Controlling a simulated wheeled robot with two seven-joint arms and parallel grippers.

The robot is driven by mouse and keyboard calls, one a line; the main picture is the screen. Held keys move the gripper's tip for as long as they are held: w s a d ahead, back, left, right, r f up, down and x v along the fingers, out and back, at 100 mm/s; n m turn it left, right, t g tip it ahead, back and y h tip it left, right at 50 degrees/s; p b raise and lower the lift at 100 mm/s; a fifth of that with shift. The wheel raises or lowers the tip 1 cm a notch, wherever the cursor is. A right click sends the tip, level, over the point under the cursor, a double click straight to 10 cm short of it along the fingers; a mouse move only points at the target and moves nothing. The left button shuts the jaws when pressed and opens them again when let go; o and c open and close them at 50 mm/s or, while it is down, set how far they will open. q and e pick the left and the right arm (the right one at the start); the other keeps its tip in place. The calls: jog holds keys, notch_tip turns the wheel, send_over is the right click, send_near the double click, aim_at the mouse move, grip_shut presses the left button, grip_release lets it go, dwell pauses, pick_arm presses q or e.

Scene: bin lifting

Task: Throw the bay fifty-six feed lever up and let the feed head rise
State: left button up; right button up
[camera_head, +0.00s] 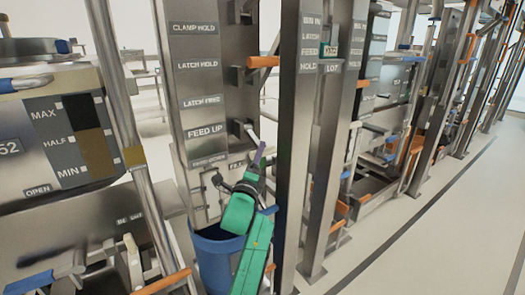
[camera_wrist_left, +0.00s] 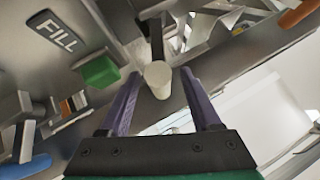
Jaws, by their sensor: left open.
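A feed lever with a pale round knob (camera_wrist_left: 158,80) on a dark shaft shows in the left wrist view. My left gripper (camera_wrist_left: 160,76) is open, with its two purple fingers on either side of the knob; whether they touch it I cannot tell. In the head view the left gripper (camera_head: 259,153) is at the steel panel (camera_head: 225,105), below and right of the FEED UP label (camera_head: 206,130). A grey lever end (camera_head: 248,133) sits just above its fingers. The feed head cannot be made out for certain. My right gripper is not in view.
A blue bin (camera_head: 212,262) stands below the panel, partly behind my green arm. A steel post (camera_head: 297,120) rises close to the right. An orange handle (camera_head: 262,61) juts out higher up. In the left wrist view, a green block (camera_wrist_left: 98,70) sits near the FILL label (camera_wrist_left: 57,35).

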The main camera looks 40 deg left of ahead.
pick_arm(q)
jog(key=shift+x, duration=1.5)
grip_shut()
jog(key=shift+f, duration=0.15)
